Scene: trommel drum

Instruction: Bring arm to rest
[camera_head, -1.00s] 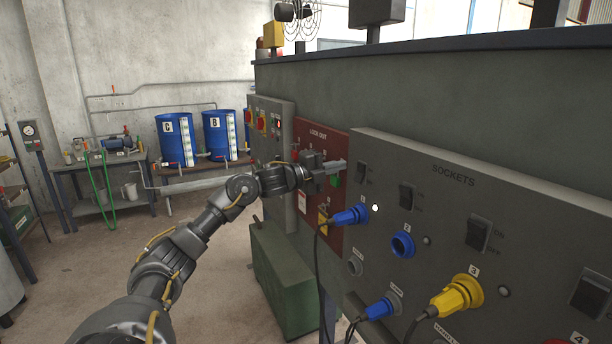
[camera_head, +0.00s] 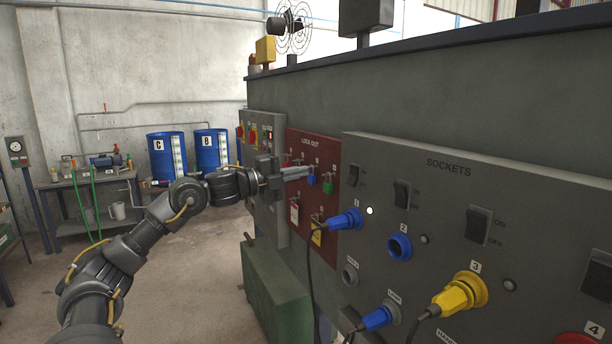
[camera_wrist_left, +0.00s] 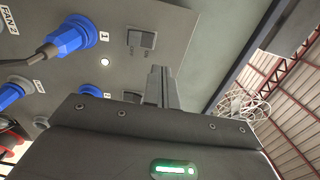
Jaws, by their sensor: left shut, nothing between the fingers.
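My left arm reaches in from the lower left of the head view. Its gripper (camera_head: 297,173) is shut and empty, in front of the red lock-out board (camera_head: 325,212) and pointing right toward the sockets panel (camera_head: 447,190). In the left wrist view the closed fingers (camera_wrist_left: 160,88) stand upright in the middle, with part of the sockets panel behind them. I cannot tell the exact gap between fingertips and board. My right gripper is in neither view.
A blue plug (camera_head: 346,219) with a hanging cable and a yellow plug (camera_head: 460,293) stick out of the sockets panel. A green box (camera_head: 273,283) stands on the floor below. Blue drums (camera_head: 167,157) and a workbench (camera_head: 75,183) stand at the back left. The floor between is open.

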